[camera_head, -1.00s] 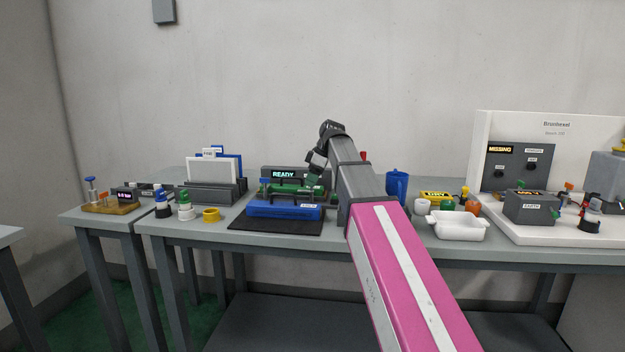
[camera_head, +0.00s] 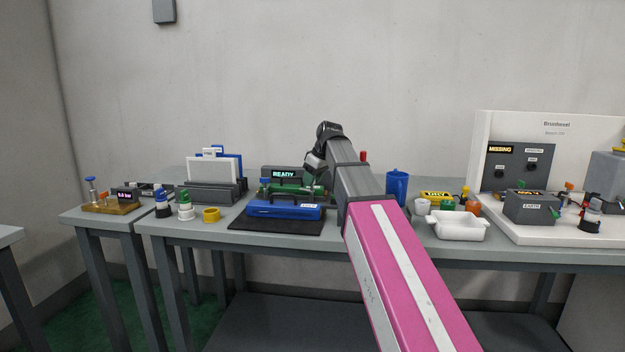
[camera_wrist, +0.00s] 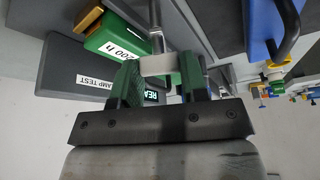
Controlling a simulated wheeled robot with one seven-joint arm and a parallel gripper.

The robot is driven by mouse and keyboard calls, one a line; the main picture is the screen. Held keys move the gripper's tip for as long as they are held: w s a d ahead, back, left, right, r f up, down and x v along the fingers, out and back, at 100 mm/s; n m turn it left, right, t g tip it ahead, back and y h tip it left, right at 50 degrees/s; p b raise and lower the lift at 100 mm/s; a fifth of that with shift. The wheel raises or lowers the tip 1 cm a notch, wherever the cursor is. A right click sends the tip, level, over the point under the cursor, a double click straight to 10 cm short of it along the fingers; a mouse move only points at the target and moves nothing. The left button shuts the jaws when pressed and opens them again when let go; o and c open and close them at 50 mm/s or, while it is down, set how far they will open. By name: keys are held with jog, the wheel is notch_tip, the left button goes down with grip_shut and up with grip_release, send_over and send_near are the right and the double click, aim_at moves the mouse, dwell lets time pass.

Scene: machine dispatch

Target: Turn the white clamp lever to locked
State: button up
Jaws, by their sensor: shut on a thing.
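In the wrist view, the white clamp lever (camera_wrist: 157,65) is a small white grip on a metal rod (camera_wrist: 156,40). My gripper (camera_wrist: 160,76) is shut on it, with a green-padded finger on each side. The rod runs beside a green block (camera_wrist: 116,37) labelled "200 h". In the head view my gripper (camera_head: 313,181) is at the right end of the green part (camera_head: 288,189) of the clamp fixture, which has a blue base (camera_head: 284,211). The lever cannot be made out there.
A display (camera_head: 284,174) reading "READY" stands behind the fixture. A dark mat (camera_head: 255,224) lies under it. A blue mug (camera_head: 397,185) and a white tray (camera_head: 458,226) stand to the right. A yellow ring (camera_head: 211,215) and a grey rack (camera_head: 210,194) stand to the left.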

jog(key=m+h, duration=0.1)
jog(key=m, duration=0.2)
jog(key=m+t+h, duration=0.1)
jog(key=m, duration=0.2)
jog(key=shift+s+a, duration=0.1)
jog(key=m+h, duration=0.1)
jog(key=m, duration=0.2)
jog(key=m+h, duration=0.1)
jog(key=m, duration=0.2)
jog(key=shift+a+m+t+h, duration=0.1)
jog(key=shift+m+t+h, duration=0.2)
jog(key=shift+m, duration=0.1)
jog(key=o, duration=0.9)
jog(key=v, duration=1)
jog(key=shift+s+r, duration=0.15)
jog(key=shift+r, duration=0.25)
